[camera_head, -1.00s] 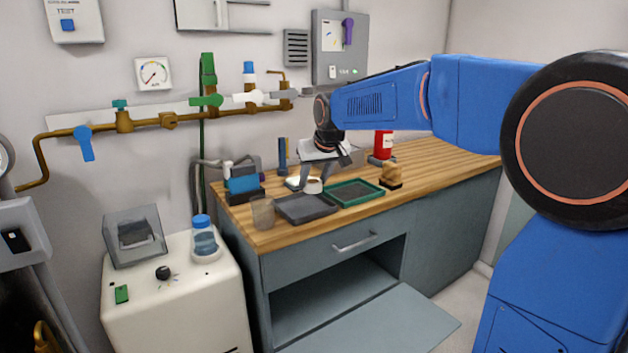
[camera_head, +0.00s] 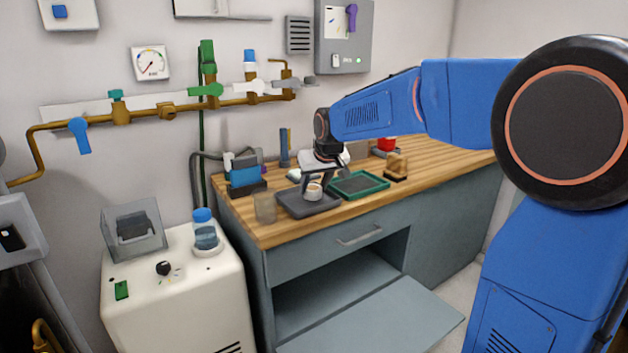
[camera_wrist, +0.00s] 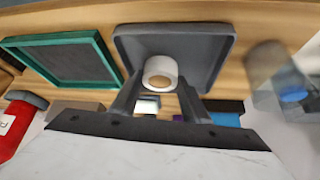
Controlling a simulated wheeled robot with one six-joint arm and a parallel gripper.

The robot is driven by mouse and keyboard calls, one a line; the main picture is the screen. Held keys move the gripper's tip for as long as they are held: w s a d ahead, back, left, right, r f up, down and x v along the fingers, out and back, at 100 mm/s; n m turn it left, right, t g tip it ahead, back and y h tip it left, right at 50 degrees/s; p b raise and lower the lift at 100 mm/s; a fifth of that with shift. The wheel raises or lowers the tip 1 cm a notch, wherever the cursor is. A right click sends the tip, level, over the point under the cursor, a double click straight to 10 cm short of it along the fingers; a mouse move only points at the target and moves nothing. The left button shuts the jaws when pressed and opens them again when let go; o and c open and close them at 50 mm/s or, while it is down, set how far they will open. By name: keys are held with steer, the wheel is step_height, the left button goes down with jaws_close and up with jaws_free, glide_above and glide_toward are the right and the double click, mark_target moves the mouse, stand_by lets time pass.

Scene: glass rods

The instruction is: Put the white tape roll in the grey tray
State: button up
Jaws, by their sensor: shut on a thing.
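The white tape roll (camera_wrist: 160,73) is between my gripper's fingertips (camera_wrist: 160,88) in the wrist view, and my gripper is shut on it. In the head view the tape roll (camera_head: 313,190) and my gripper (camera_head: 315,185) are over the grey tray (camera_head: 292,205). The grey tray also shows in the wrist view (camera_wrist: 207,40), behind the roll. I cannot tell whether the roll touches the tray floor. The roll's brown core is visible from the wrist.
A green-rimmed tray (camera_head: 380,188) lies right of the grey tray. A clear cup (camera_head: 265,208) stands at its left, near the bench edge. A blue device (camera_head: 243,178) stands behind the cup. A wooden block (camera_head: 397,166) and a red object (camera_head: 387,144) are farther right.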

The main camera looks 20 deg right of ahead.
steer(key=shift+f, duration=0.1)
steer(key=o, duration=1.1)
steer(key=v, duration=1.7)
steer(key=shift+r, duration=0.25)
